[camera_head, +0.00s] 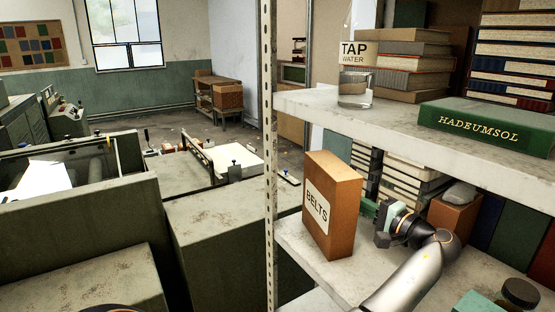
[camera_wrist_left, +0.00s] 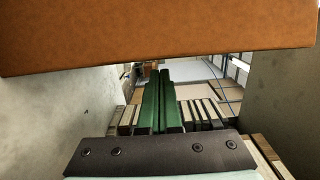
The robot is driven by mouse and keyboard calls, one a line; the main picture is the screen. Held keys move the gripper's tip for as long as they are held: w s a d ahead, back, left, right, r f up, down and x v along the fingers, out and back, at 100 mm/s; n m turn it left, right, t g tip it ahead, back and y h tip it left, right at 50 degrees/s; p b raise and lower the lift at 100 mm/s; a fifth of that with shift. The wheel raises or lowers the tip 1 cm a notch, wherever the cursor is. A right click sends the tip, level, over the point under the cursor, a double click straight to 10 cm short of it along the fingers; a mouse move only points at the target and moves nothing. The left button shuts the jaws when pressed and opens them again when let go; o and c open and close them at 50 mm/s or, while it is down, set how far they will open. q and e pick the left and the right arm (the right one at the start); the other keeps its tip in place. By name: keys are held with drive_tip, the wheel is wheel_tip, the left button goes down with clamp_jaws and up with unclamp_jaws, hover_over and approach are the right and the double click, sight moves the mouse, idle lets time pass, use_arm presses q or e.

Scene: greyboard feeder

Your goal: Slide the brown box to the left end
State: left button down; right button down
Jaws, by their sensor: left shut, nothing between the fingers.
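The brown box (camera_head: 344,212), labelled BELTS, stands upright on the middle shelf (camera_head: 290,240), close to the metal post at the shelf's left end. My left gripper (camera_head: 369,208) is just right of the box, its green fingers pointing into the shelf beside the box's right side. I cannot tell whether they touch it. In the left wrist view the brown box (camera_wrist_left: 160,35) fills the top, and my left gripper's two green fingers (camera_wrist_left: 158,100) lie together below it, shut with nothing between them. My right gripper is not in view.
A perforated post (camera_head: 268,150) bounds the shelf on the left. Right of my gripper, an orange-brown box (camera_head: 452,217) has a grey lump on top. The upper shelf (camera_head: 400,120) carries a TAP WATER glass (camera_head: 355,85) and a green book (camera_head: 490,125).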

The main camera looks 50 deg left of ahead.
use_arm(q)
wheel_tip(320, 180, up, 14)
drive_tip(key=s+a+b, duration=0.2)
drive_tip(key=s, duration=0.8)
drive_tip(key=s+a+b, duration=0.2)
drive_tip(key=s+a, duration=0.1)
drive_tip(key=s, duration=0.7)
drive_tip(key=shift+s+a+r+b, duration=0.15)
drive_tip(key=shift+s+b, duration=0.1)
drive_tip(key=shift+b, duration=0.1)
